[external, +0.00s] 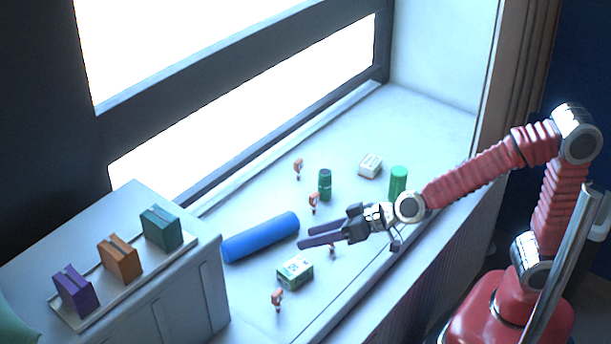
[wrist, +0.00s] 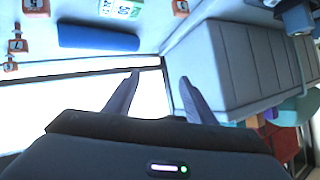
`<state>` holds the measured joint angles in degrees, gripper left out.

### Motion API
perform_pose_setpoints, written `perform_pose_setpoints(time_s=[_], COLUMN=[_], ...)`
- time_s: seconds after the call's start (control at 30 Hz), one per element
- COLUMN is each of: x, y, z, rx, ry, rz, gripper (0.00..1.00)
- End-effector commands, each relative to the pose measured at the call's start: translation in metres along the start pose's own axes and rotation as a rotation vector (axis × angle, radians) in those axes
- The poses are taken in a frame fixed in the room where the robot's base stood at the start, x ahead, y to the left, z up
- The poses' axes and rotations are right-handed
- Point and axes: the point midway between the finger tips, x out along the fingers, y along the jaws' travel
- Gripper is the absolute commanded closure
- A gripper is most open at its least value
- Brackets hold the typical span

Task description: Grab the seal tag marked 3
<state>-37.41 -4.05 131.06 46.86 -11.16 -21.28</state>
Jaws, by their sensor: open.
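Several small orange-red seal tags stand on the pale sill. In the external view one is at the front (external: 277,298), one is just below my gripper's fingers (external: 332,250), and two are farther back (external: 313,202) (external: 298,168). In the wrist view, tags show at top left (wrist: 36,7), at the left edge (wrist: 18,45) (wrist: 10,66) and at top centre (wrist: 181,7). Their marks are small and partly cut off; I cannot tell which is 3. My gripper (external: 303,238) is open and empty above the sill; its fingers also show in the wrist view (wrist: 159,77).
A blue roll (external: 260,237) lies left of my gripper. A green-white box (external: 295,271), a dark green cylinder (external: 325,185), a white box (external: 370,165) and a green cylinder (external: 398,181) stand nearby. A cabinet (external: 180,290) at left bears purple, orange and teal blocks.

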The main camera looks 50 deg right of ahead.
Motion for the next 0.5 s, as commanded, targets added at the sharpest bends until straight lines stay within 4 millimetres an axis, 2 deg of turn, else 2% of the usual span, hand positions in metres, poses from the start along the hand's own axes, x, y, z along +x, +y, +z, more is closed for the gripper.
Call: perform_pose_setpoints(time_s=[0.03, 0.2, 0.37, 0.5], x=[0.011, 0.038, 0.056, 0.066], y=[-0.010, -0.031, -0.046, -0.056], z=[0.008, 0.029, 0.057, 0.087], rx=[-0.003, -0.006, -0.026, -0.061], ry=[0.007, 0.056, 0.096, 0.126], rz=[0.007, 0.062, 0.137, 0.218], gripper=[0.50, 0.50, 0.50, 0.50])
